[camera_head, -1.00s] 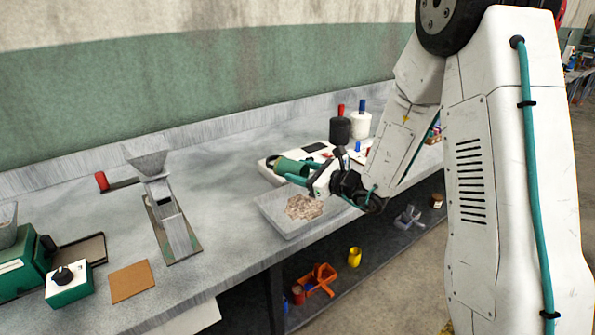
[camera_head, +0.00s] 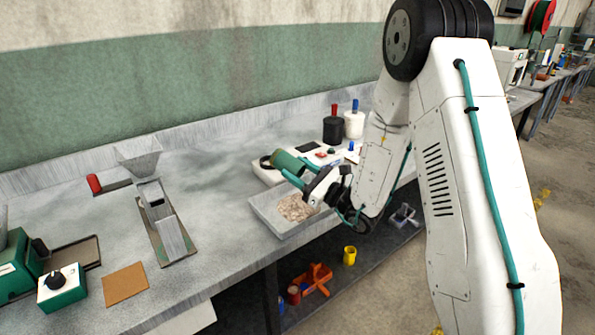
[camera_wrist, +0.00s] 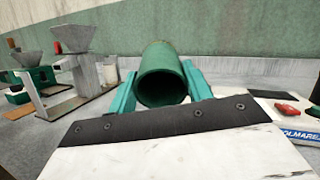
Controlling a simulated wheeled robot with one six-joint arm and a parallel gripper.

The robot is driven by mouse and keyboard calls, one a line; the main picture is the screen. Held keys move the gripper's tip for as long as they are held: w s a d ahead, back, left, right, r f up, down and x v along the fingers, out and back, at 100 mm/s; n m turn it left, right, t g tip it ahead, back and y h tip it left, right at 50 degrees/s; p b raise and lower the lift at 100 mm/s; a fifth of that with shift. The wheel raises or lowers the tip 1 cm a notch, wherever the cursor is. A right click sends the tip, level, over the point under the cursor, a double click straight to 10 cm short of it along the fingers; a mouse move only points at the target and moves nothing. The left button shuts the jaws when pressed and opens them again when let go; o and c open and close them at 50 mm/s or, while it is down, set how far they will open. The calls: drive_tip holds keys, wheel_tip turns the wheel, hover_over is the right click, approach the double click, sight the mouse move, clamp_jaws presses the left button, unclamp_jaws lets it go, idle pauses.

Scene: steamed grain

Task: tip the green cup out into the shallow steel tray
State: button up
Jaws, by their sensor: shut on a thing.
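The green cup (camera_head: 288,163) is held on its side by my gripper (camera_head: 293,171), above the back part of the shallow steel tray (camera_head: 269,221). The wrist view shows the green cup (camera_wrist: 162,64) between the two teal fingers of my gripper (camera_wrist: 160,80). The cup's open mouth faces the wrist camera, and its dark inside looks empty as far as it shows. A pile of pale brown grain (camera_head: 297,208) lies in the tray. My gripper hides part of the tray's right side.
A white device (camera_head: 267,172) stands just behind the tray. A black bottle (camera_head: 333,130) and a white bottle (camera_head: 354,124) stand behind it. A steel hopper stand (camera_head: 152,190) is on the left. The bench between hopper and tray is clear.

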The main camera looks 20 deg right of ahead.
sight(298, 162)
wheel_tip(298, 162, up, 5)
drive_tip(key=shift+f, duration=0.1)
drive_tip(key=shift+r, duration=0.25)
drive_tip(key=shift+r+g+h, duration=0.25)
drive_tip(key=shift+g+h, duration=0.45)
drive_tip(key=shift+g, duration=0.3)
drive_tip(key=shift+r+g+h, duration=0.15)
drive_tip(key=shift+g+h, duration=0.75)
drive_tip(key=shift+g, duration=0.3)
drive_tip(key=shift+g+h, duration=0.6)
drive_tip(key=shift+g, duration=0.1)
drive_tip(key=g+h, duration=0.2)
drive_tip(key=g, duration=0.1)
drive_tip(key=shift+r, duration=0.3)
drive_tip(key=shift+r+g+h, duration=0.15)
drive_tip(key=shift+g+h, duration=0.95)
drive_tip(key=shift+g, duration=0.2)
